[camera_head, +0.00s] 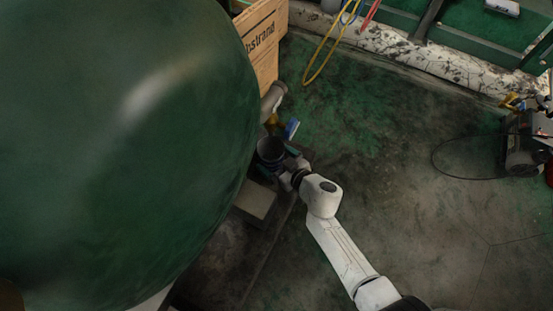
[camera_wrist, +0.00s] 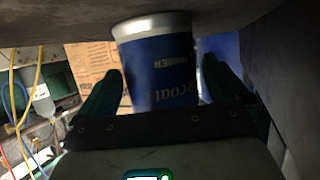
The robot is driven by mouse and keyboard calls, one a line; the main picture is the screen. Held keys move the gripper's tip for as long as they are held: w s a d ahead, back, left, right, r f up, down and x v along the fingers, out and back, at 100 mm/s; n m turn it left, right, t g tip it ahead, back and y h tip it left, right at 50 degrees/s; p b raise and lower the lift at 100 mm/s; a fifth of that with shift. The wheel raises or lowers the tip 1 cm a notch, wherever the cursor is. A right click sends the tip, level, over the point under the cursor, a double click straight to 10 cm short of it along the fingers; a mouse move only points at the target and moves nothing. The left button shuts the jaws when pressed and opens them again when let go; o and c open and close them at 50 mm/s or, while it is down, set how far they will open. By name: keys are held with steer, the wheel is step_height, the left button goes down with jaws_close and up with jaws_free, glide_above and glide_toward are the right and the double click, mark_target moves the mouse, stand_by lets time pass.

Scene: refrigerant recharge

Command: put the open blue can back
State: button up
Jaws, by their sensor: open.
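The blue can (camera_wrist: 158,75) shows large in the wrist view, with a silver rim and pale lettering. It stands between the two dark fingers of my gripper (camera_wrist: 158,97), which is open around it. I cannot tell whether either finger touches it. In the head view the can (camera_head: 271,149) looks dark and round at the end of my arm. My gripper (camera_head: 284,166) is beside it there, small and partly hidden. The can is close to a dark, low surface (camera_head: 255,199); its contact with that surface is unclear.
A large green rounded body (camera_head: 120,130) hides the left side. A box with lettering (camera_head: 264,38), a pale cylinder (camera_head: 272,100) and a small blue item (camera_head: 291,128) stand beyond the can. A yellow hose (camera_head: 321,60) hangs behind. The stained floor (camera_head: 410,165) is mostly clear; a machine (camera_head: 524,152) stands right.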

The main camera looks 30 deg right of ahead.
steer(key=p+v, duration=0.8)
steer(key=v, duration=0.4)
steer(key=shift+d+r, duration=0.1)
steer(key=s+d+r+m+g+h, duration=0.1)
steer(key=d+r+m+g+h, duration=0.2)
steer(key=d, duration=0.4)
steer(key=s+d+r+m+g+h, duration=0.1)
steer(key=s+d+r+m+h, duration=0.1)
steer(key=d+r+h, duration=0.4)
steer(key=s+a+r+n+g+y, duration=0.1)
steer(key=s+a+r+g+y, duration=0.1)
steer(key=s, duration=0.5)
steer(key=s+a+r+g+y, duration=0.3)
steer(key=s+a+g, duration=0.2)
steer(key=s+g, duration=0.1)
steer(key=shift+s+n+y, duration=0.3)
steer(key=shift+s+n, duration=0.1)
steer(key=shift+s, duration=0.05)
